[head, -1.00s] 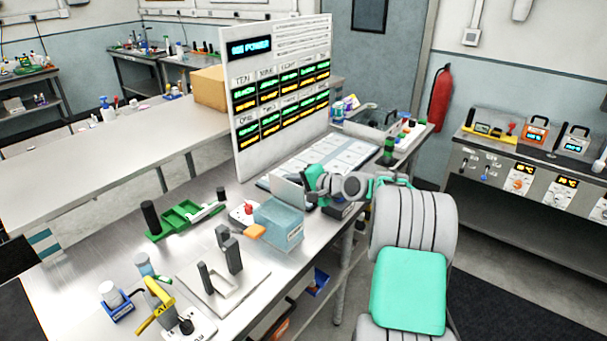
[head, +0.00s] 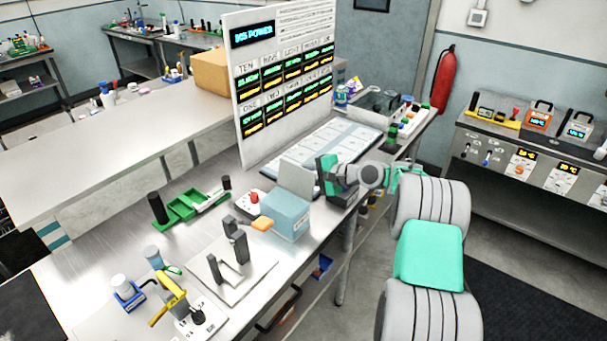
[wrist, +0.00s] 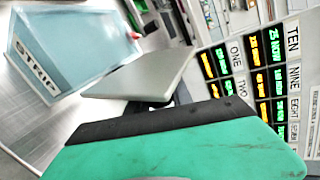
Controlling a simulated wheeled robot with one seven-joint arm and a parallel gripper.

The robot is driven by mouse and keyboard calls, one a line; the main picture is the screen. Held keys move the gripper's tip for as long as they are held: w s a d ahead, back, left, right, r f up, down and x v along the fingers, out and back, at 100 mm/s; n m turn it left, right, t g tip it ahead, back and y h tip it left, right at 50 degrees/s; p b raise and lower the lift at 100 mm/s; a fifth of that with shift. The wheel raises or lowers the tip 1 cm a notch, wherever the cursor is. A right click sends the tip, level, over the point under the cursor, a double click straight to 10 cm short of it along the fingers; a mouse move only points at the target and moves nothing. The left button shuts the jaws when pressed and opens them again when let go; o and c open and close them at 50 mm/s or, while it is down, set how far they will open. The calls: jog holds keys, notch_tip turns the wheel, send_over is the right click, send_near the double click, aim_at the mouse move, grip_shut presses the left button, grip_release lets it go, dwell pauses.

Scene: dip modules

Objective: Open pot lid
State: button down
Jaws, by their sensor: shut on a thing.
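The pot is a pale blue box (head: 286,216) near the right edge of the steel bench; in the wrist view it (wrist: 85,50) carries a "STRIP" label. Its lid, a flat grey plate (head: 298,178), stands tilted up at the box's right side, off most of the top. The lid also shows in the wrist view (wrist: 145,75), just beyond my green and black gripper (wrist: 178,105). In the head view my gripper (head: 328,176) is right beside the lid. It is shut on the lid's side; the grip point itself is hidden.
An orange tab (head: 262,224) and a red-knobbed white box (head: 247,205) are close to the pot. A tall display board (head: 285,90) rises behind, with a panelled tray (head: 325,148) before it. A grey fixture (head: 235,260) stands on the left.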

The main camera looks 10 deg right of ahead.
jog(key=c, duration=1.2)
grip_release()
jog(key=shift+o, duration=0.2)
jog(key=b+v, duration=0.2)
jog(key=v, duration=0.5)
jog(key=shift+s+d, duration=0.25)
jog(key=shift+r, duration=0.1)
